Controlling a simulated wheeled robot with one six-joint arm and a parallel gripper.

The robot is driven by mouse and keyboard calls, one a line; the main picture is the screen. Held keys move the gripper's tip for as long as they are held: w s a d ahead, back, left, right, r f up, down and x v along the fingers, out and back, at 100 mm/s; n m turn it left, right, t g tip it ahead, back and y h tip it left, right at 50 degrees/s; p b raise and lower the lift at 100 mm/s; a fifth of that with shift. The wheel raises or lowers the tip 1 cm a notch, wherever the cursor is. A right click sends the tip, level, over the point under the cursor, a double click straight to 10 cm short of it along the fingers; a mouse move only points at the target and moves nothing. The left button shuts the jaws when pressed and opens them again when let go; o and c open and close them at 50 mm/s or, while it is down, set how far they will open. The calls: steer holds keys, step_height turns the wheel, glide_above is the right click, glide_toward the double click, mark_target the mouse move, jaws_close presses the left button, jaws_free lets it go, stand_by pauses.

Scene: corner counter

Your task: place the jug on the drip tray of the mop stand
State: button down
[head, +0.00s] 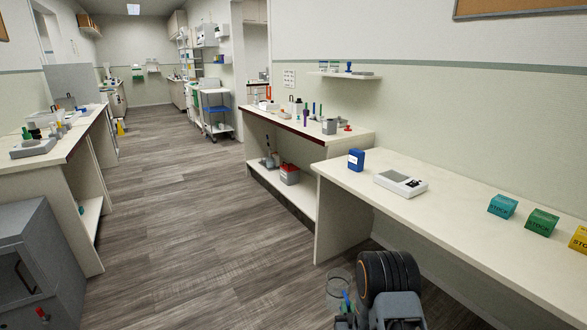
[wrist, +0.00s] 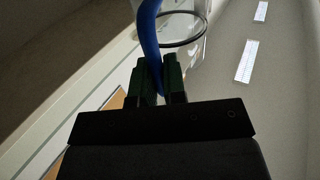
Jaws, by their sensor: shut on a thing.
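The jug (head: 337,285) is clear and see-through, with a blue handle. It is at the bottom of the head view, above the floor and left of my dark arm. My gripper (head: 347,308) is shut on its handle. In the wrist view, my gripper's dark green fingers (wrist: 162,80) pinch the blue handle, and the jug's clear body with a dark rim (wrist: 184,42) shows beyond them. The jug's contents, if any, cannot be told. I cannot make out the mop stand or its drip tray in either view.
A right counter (head: 470,215) holds a blue box (head: 356,160), a white device (head: 400,183) and stock boxes. A farther counter (head: 275,122) holds small items. A left bench (head: 40,160) and grey cabinet (head: 35,265) border the open wooden floor (head: 190,220). A cart (head: 217,110) stands far back.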

steer(key=s+r+p, duration=0.3)
steer(key=r+p, duration=1.5)
steer(key=r, duration=0.3)
steer(key=shift+s+r+p, duration=0.15)
steer(key=shift+r+p, duration=0.2)
steer(key=shift+r, duration=0.05)
